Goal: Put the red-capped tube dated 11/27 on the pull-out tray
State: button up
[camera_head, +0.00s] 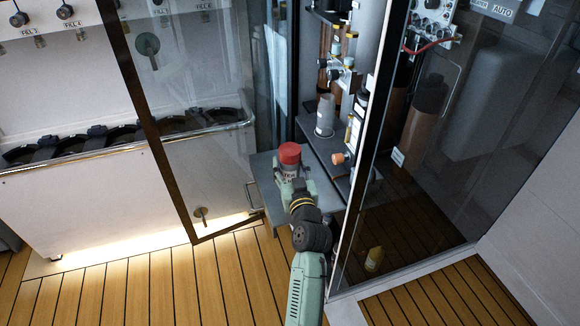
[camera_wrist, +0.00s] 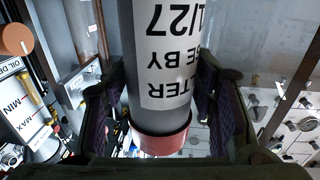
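The red-capped tube (camera_head: 289,153) is upright at the end of my arm, over the grey pull-out tray (camera_head: 264,169) in the head view. In the wrist view the tube (camera_wrist: 165,60) fills the middle, upside down, with its red cap (camera_wrist: 161,139) at the bottom. Its white label shows "1/27" and "USE BY" partly cut off. My gripper (camera_head: 291,176) has a finger on each side of the tube, both close against it; it appears shut on the tube. The tube's base is hidden, so I cannot tell whether it touches the tray.
An open glass door (camera_head: 205,180) stands left of the tray and a glass panel (camera_head: 420,170) right. A yellow item (camera_head: 374,258) lies low behind the right glass.

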jog(key=shift+o, duration=1.1)
jog(key=shift+r, duration=0.2)
jog(key=b+v, duration=0.2)
jog(key=v, duration=1)
jog(key=shift+b, duration=0.3)
